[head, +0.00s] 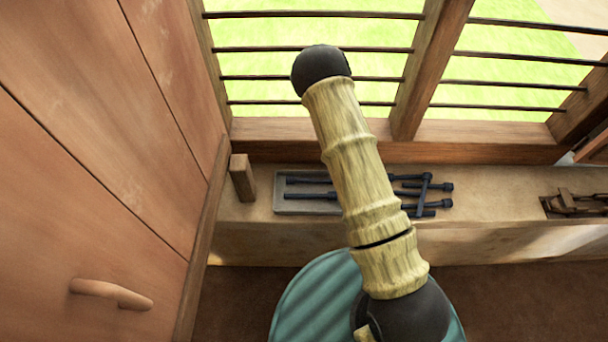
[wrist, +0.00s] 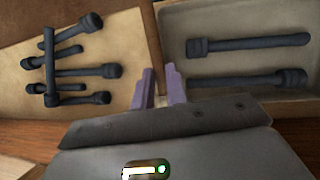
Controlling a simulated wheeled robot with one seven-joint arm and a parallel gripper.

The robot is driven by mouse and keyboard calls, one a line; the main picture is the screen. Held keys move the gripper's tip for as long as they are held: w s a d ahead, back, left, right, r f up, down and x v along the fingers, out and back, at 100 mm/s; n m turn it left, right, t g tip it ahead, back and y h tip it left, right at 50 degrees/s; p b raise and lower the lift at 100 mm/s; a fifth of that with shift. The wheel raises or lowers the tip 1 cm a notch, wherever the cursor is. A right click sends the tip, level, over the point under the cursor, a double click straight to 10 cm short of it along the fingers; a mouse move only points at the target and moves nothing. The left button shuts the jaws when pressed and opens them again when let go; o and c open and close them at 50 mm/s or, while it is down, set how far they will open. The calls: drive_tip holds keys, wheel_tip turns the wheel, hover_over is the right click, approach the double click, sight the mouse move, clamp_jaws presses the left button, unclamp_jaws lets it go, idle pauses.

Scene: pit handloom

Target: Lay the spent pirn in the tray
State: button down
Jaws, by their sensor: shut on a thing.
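The grey tray (head: 302,205) stands on the ledge behind my arm. It shows at right in the wrist view (wrist: 220,20). Two dark blue pirns lie in it, an upper one (wrist: 255,42) and a lower one (wrist: 245,81). Several more dark pirns (wrist: 85,72) lie on the bare ledge beside the tray, one lying across others (wrist: 48,65); they show right of my arm in the head view (head: 425,195). My gripper (wrist: 160,82) has its purple fingers on both sides of the tray's near end wall, shut on it. No pirn shows between the fingers. My arm hides the gripper in the head view.
A wooden block (head: 242,178) stands left of the tray. A barred window (head: 320,125) rises behind the ledge, and a wooden door with a handle (head: 112,293) is at left. A dark wooden item (head: 575,202) sits in a recess at right.

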idle(0.3)
drive_tip(key=shift+s+a+r+n, duration=0.15)
drive_tip(key=shift+a+n, duration=0.05)
drive_tip(key=shift+n, duration=0.2)
drive_tip(key=s+a+r+n+t+h, duration=0.1)
drive_tip(key=s+a+r+n+t, duration=0.1)
drive_tip(key=a+n, duration=0.4)
drive_tip(key=s+a+r+n+t+h+b, duration=0.1)
drive_tip(key=s+a+r+n+t+h, duration=0.1)
drive_tip(key=a+n, duration=0.5)
drive_tip(key=s+n+t, duration=0.1)
drive_tip(key=n, duration=0.2)
drive_tip(key=shift+s+a+r+h, duration=0.15)
drive_tip(key=shift+s+r+h, duration=0.15)
drive_tip(key=shift+f+b, duration=0.2)
drive_tip(key=shift+b, duration=0.1)
wheel_tip(320, 180, down, 6)
drive_tip(key=b, duration=0.5)
drive_tip(key=shift+r, duration=0.15)
drive_tip(key=shift+f+b, duration=0.7)
drive_tip(key=shift+f, duration=0.95)
